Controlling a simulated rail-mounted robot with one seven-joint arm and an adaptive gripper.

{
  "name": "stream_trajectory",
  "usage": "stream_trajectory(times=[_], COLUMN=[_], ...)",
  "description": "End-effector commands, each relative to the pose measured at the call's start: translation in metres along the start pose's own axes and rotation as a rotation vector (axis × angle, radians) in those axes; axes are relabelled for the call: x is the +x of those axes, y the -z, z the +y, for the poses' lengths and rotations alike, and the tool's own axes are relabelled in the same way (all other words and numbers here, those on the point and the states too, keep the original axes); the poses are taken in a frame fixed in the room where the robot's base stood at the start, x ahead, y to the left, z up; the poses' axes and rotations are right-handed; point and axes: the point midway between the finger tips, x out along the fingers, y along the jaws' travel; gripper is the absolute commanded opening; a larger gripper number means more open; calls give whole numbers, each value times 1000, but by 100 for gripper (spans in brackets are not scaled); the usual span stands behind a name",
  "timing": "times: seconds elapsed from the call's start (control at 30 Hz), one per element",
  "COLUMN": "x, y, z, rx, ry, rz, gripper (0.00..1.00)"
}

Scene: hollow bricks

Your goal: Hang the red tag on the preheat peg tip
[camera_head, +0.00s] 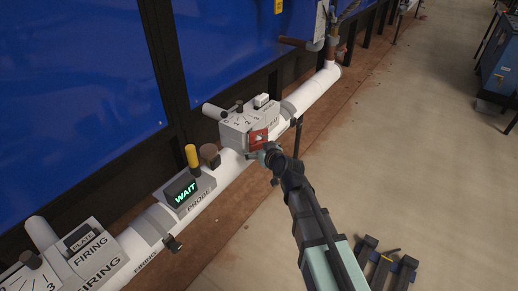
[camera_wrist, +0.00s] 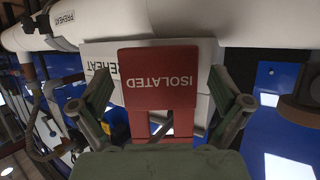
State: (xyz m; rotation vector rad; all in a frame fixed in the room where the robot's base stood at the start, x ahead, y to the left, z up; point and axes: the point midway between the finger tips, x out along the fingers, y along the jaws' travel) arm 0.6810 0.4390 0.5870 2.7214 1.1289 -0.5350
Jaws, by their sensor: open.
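The red tag (camera_head: 258,138) is at the front of the grey-white preheat box (camera_head: 235,128) on the white pipe. In the wrist view the tag (camera_wrist: 159,65) reads ISOLATED upside down, in front of the box's PREHEAT lettering (camera_wrist: 103,87). An opening shows in the tag's narrower part, with something grey crossing it. I cannot tell whether that is the peg; the peg tip is not clear. My gripper (camera_head: 266,152) is at the tag. In the wrist view its fingers (camera_wrist: 161,92) are open, one either side of the tag, with gaps visible.
A PROBE box with a green WAIT display (camera_head: 182,191) and a yellow-topped post (camera_head: 192,157) stand nearer along the pipe (camera_head: 318,84). The FIRING box (camera_head: 90,258) is at lower left. Blue panels (camera_head: 75,90) stand behind. The floor (camera_head: 420,150) at right is mostly clear.

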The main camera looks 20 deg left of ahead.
Motion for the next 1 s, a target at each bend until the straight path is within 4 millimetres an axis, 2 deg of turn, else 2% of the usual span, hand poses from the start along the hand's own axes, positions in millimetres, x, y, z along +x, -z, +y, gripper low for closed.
stream_trajectory(times=[0.17, 0.6, 0.8, 1.0], x=[-21, -100, -116, -118], y=[0, -1, 0, -5], z=[0, 0, 0, -4], rx=[0, 0, 0, 38], ry=[-1, -2, 0, 17], rz=[2, 2, 0, -26], gripper=[100, 100, 100, 100])
